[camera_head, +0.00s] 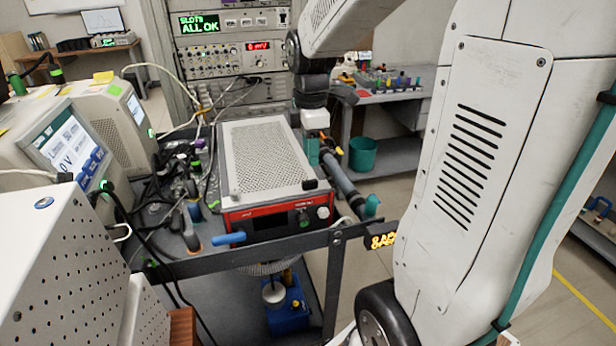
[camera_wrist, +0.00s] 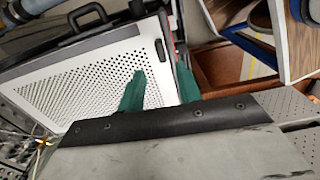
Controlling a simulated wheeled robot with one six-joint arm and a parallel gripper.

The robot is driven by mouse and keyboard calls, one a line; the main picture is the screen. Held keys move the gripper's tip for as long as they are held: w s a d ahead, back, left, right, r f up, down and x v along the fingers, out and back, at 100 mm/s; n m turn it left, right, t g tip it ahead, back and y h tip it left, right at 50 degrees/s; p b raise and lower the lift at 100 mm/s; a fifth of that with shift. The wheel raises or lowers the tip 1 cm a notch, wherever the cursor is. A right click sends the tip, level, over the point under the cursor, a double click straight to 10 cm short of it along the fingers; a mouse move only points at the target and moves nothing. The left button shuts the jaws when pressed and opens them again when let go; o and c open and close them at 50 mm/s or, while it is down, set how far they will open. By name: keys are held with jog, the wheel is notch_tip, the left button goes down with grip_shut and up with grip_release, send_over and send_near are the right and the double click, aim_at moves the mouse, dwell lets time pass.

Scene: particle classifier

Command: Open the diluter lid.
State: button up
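The diluter (camera_head: 262,221) is a box with a red front panel on the cart. Its lid (camera_head: 262,160) is a pale perforated plate that lies flat and closed on top. My gripper (camera_head: 320,152) is at the lid's right side in the head view, pointing down. In the wrist view the lid (camera_wrist: 75,95) fills the upper left. The two teal fingers of my gripper (camera_wrist: 160,88) stand apart with nothing clearly held. One finger overlaps the lid and the other is past its edge. Whether either touches the lid cannot be told.
A dark pipe (camera_head: 341,180) runs along the diluter's right side. Cables and small fittings (camera_head: 178,185) crowd its left. The cart's front rail (camera_head: 270,247) crosses before it. Instruments (camera_head: 70,140) stand at left.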

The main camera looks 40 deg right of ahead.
aim_at(310, 181)
jog(key=shift+f+n, duration=0.3)
jog(key=shift+f, duration=0.25)
notch_tip(310, 181, down, 7)
jog(key=shift+r, duration=0.1)
grip_shut()
